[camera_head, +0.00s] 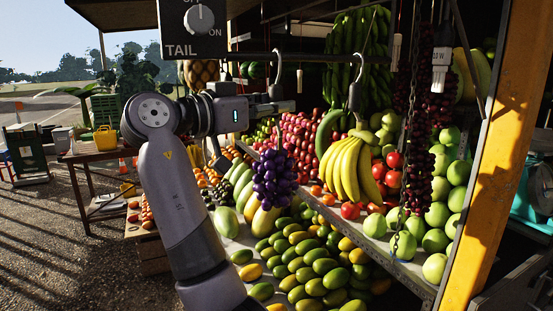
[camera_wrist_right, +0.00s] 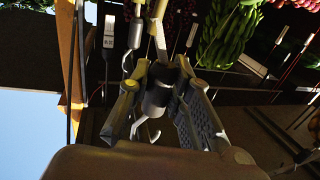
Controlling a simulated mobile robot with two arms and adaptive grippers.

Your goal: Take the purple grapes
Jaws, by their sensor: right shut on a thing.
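The purple grapes (camera_head: 275,180) hang in a dense bunch in the head view, below a metal hook (camera_head: 277,65) with a dark cylindrical body. My right gripper (camera_head: 284,106) is level with the lower part of this hook, just above the grapes. In the right wrist view, the right gripper (camera_wrist_right: 160,88) has its two fingers on either side of a dark cylinder (camera_wrist_right: 156,98), which looks like the hook's body, with a curved hook end beside it. The grapes do not show there. My left gripper is out of view.
A second hook (camera_head: 356,95) holds yellow bananas (camera_head: 349,170) to the right. A horizontal rail (camera_head: 320,57) runs above. Mangoes (camera_head: 310,262) and green fruit (camera_head: 410,240) fill the stand. A yellow post (camera_head: 508,150) stands at the right.

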